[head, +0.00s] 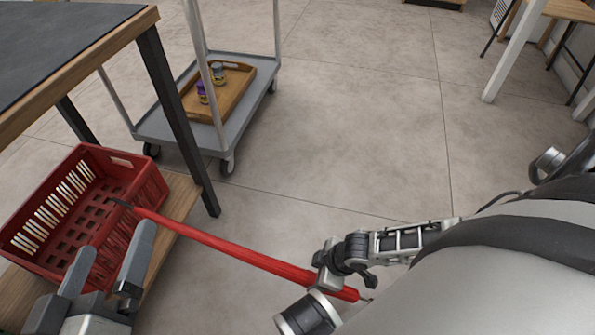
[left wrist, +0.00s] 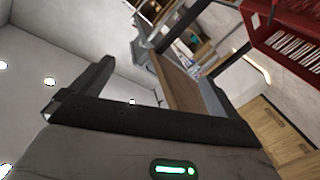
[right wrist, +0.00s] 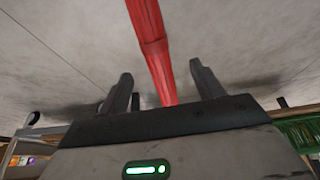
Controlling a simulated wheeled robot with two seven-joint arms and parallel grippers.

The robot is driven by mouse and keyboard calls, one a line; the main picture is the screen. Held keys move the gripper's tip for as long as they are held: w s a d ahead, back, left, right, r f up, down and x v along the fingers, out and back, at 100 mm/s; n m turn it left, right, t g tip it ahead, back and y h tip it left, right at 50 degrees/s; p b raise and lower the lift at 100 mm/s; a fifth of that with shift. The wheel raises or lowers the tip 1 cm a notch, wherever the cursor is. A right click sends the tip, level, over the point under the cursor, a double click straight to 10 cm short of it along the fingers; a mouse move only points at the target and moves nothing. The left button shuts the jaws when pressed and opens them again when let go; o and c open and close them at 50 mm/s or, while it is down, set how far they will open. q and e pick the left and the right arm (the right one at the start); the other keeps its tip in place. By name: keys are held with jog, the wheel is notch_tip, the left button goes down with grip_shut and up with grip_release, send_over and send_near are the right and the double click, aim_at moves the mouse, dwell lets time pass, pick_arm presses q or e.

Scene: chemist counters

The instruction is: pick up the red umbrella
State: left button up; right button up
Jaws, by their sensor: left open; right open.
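The red umbrella (head: 235,252) is long, thin and furled. In the head view it runs slantwise from a dark end over the red basket's near side to my right gripper (head: 328,272). In the right wrist view the umbrella (right wrist: 149,35) passes between the two spread fingers of my right gripper (right wrist: 163,82), with gaps on both sides. Its lower part is hidden behind the gripper body. My left gripper (head: 112,242) is open and empty in front of the basket at the lower left. What supports the umbrella I cannot tell.
A red basket (head: 148,180) stands on a low wooden shelf (head: 183,205) beneath a dark-topped table (head: 60,40). A grey cart (head: 160,128) behind carries a wooden tray (head: 235,95) with small jars. Tiled floor in the middle is clear.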

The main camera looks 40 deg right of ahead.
aim_at(279, 265)
jog(key=b+x, duration=0.1)
jog(key=x, duration=0.2)
jog(key=shift+w+f+b, duration=0.2)
jog(key=shift+f+b, duration=0.1)
jog(key=shift+f, duration=0.05)
jog(key=b+x, duration=0.3)
jog(key=x, duration=0.1)
jog(key=shift+w+f+b, duration=0.15)
jog(key=shift+w+b, duration=0.15)
jog(key=c, duration=1.3)
pick_arm(q)
notch_tip(279, 265, up, 10)
jog(key=w+m+t+h, duration=0.1)
jog(key=m+t+h, duration=0.3)
jog(key=m, duration=0.5)
jog(key=shift+w+a+t+h, duration=0.15)
jog(key=shift+a+t+h, duration=0.25)
jog(key=shift+h, duration=0.7)
pick_arm(e)
jog(key=shift+c, duration=0.5)
